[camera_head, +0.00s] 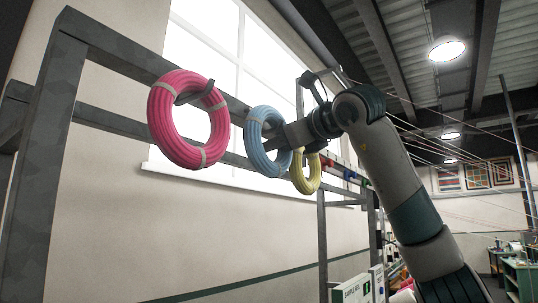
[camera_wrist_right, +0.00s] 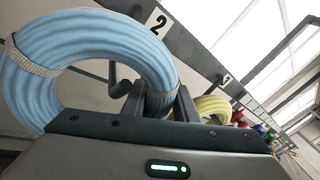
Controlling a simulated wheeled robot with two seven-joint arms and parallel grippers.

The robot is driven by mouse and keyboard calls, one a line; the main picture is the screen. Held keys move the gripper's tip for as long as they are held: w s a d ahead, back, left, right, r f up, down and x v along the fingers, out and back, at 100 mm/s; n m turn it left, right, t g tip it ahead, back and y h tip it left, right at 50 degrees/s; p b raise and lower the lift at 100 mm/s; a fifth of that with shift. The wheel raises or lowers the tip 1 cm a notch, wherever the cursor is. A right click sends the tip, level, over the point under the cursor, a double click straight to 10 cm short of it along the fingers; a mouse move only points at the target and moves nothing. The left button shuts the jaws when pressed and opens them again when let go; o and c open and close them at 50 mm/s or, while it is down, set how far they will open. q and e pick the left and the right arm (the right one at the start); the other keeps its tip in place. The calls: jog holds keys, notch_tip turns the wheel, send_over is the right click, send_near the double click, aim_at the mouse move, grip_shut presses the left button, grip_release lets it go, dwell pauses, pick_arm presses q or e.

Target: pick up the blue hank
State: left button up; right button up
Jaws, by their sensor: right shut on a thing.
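The blue hank (camera_head: 258,148) is a ring of pale blue yarn with light ties, at the dark rail between the pink and yellow hanks. It fills the upper left of the right wrist view (camera_wrist_right: 85,32). My right gripper (camera_head: 284,136) reaches it from the right and is shut on the right side of the ring. In the right wrist view its fingers (camera_wrist_right: 166,102) close around the yarn, which hides part of them. A dark hook (camera_wrist_right: 121,82) shows in the ring's hole; I cannot tell whether it bears the hank. My left gripper is out of view.
A pink hank (camera_head: 161,125) hangs on a peg to the left. A yellow hank (camera_head: 306,182) hangs close to the right, just beyond my gripper. The grey metal rail (camera_head: 120,60) runs behind. Thin yarn strands stretch across the right side.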

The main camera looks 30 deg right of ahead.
jog(key=s+d+r+b, duration=0.1)
jog(key=s+d+r, duration=0.1)
jog(key=s, duration=0.3)
jog(key=s+d+r+b, duration=0.2)
jog(key=s+r, duration=0.2)
jog(key=s, duration=0.2)
jog(key=shift+s+d+r, duration=0.2)
jog(key=shift+s+d, duration=0.05)
jog(key=shift+d, duration=0.15)
